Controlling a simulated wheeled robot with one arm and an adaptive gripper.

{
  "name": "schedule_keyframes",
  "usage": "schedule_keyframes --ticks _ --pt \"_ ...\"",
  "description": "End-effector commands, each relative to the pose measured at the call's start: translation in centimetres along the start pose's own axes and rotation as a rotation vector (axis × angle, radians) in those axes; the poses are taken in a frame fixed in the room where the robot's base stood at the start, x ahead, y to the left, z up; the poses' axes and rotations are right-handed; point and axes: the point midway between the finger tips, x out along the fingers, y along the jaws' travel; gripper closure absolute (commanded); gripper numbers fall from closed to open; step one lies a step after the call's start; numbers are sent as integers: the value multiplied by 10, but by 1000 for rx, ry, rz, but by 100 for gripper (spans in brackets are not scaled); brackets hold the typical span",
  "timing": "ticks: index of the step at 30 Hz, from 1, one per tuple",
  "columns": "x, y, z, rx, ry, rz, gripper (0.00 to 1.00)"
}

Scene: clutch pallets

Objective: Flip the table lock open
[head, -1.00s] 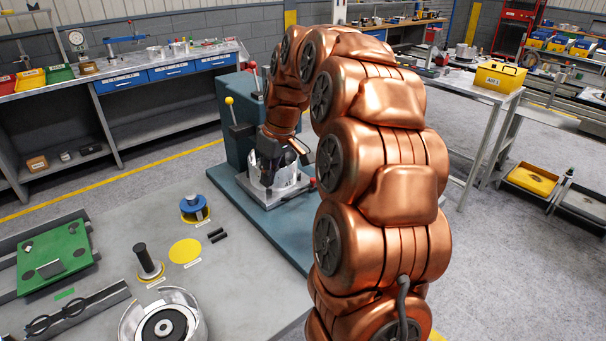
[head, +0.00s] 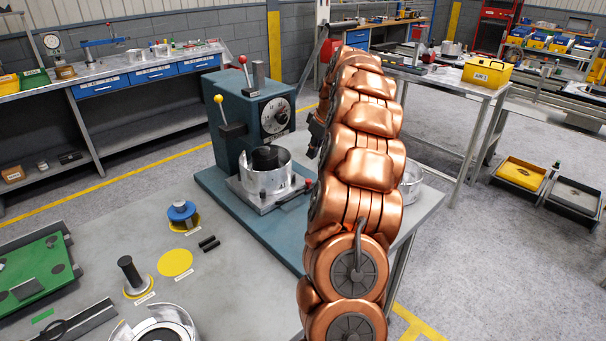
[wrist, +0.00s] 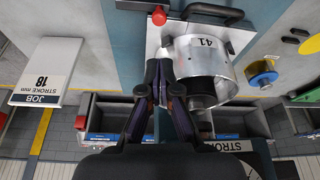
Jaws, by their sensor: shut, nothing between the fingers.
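The teal press (head: 228,128) stands on its blue-grey base at the table's far side. A small red-tipped lever (head: 309,183), apparently the table lock, is at the sliding table's right side. A red tip also shows in the wrist view (wrist: 158,17), just beyond my fingertips. My gripper (wrist: 158,66) is shut and empty, beside the housing and apart from the red tip. In the head view my arm mostly hides it.
The press also carries a yellow-knobbed lever (head: 219,99) and a red-knobbed lever (head: 243,60). A blue spool (head: 181,212), a yellow disc (head: 175,263) and a black-handled tool (head: 132,275) stand on the grey table. Another silver ring (head: 411,184) is right of my arm.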

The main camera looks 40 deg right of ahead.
Motion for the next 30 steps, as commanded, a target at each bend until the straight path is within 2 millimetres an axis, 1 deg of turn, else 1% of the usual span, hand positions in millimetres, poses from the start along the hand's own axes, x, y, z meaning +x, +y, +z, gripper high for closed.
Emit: schedule_keyframes --ticks 5,8,11,18,21,27,30 --pt "3 0 0 0 -1 -1 100" --pt "11 -1 0 0 -2 -2 100" --pt "23 -2 0 1 -4 -6 100" --pt "64 -2 0 2 -5 -6 100" --pt "78 -2 0 1 -4 -6 100" --pt "95 -1 -1 0 0 -1 100" --pt "99 -1 0 0 0 -1 100"
